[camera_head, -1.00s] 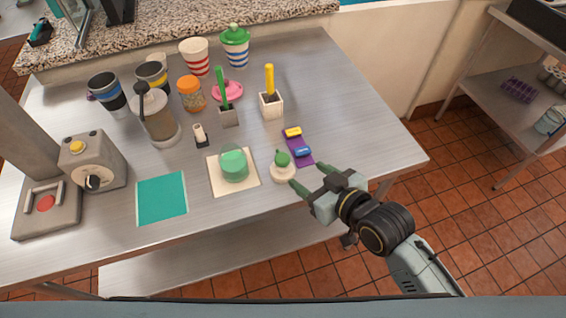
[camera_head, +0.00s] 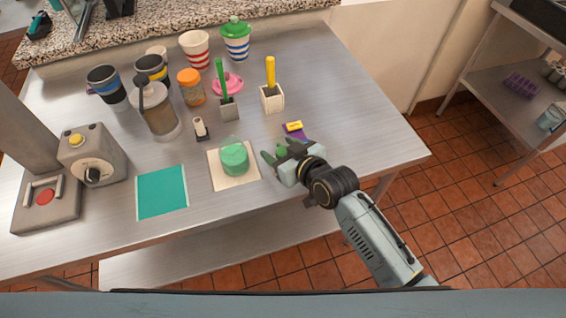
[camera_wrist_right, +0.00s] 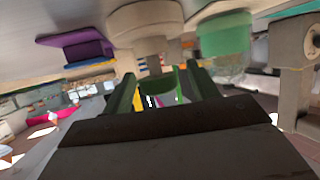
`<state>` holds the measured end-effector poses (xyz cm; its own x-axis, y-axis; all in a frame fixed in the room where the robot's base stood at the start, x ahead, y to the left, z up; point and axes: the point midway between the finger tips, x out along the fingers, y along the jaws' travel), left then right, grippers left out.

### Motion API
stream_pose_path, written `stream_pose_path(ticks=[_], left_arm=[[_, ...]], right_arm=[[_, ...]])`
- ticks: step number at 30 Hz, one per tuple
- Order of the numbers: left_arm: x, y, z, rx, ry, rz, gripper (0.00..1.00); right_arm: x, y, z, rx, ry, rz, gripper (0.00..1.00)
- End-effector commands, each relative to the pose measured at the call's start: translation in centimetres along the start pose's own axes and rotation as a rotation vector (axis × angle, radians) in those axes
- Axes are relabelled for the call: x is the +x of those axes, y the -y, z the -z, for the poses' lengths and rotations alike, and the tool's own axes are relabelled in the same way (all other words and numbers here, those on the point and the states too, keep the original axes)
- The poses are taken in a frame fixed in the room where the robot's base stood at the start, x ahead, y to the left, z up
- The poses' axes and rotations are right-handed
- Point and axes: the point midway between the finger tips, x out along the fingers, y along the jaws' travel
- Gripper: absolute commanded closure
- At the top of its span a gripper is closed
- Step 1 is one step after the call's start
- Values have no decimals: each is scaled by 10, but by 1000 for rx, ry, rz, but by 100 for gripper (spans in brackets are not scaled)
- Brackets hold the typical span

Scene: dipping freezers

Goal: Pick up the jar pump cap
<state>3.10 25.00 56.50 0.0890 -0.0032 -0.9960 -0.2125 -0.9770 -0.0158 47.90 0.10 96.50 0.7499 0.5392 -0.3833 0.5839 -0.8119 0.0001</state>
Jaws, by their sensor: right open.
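The jar pump cap has a wide cream disc (camera_wrist_right: 147,22), a short stem and a green knob (camera_wrist_right: 158,84). In the right wrist view, which is upside down, the knob sits between the two green fingers of my right gripper (camera_wrist_right: 163,80). I cannot tell whether they touch it. In the head view my right gripper (camera_head: 272,154) is low over the table and mostly hides the cap. Its jaws are open. The green jar (camera_head: 234,159) stands just left of it on a cream mat (camera_head: 223,183). My left gripper is out of view.
A purple holder with a yellow block (camera_head: 294,126) lies just behind my right gripper. A white pot with a yellow handle (camera_head: 271,99) and a grey pot with a green handle (camera_head: 229,110) stand farther back. The table's right side (camera_head: 365,115) is clear.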

Motion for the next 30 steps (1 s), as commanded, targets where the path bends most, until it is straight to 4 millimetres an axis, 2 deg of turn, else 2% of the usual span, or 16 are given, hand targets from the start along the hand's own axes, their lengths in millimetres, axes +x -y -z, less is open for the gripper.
stream_pose_path(ticks=[3,11,22,30], left_arm=[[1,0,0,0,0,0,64],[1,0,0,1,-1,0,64],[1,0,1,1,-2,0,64],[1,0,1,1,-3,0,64]], right_arm=[[9,0,0,0,0,0,41],[11,0,0,0,-1,0,41],[10,0,0,0,0,0,88],[10,0,2,0,-1,0,90]])
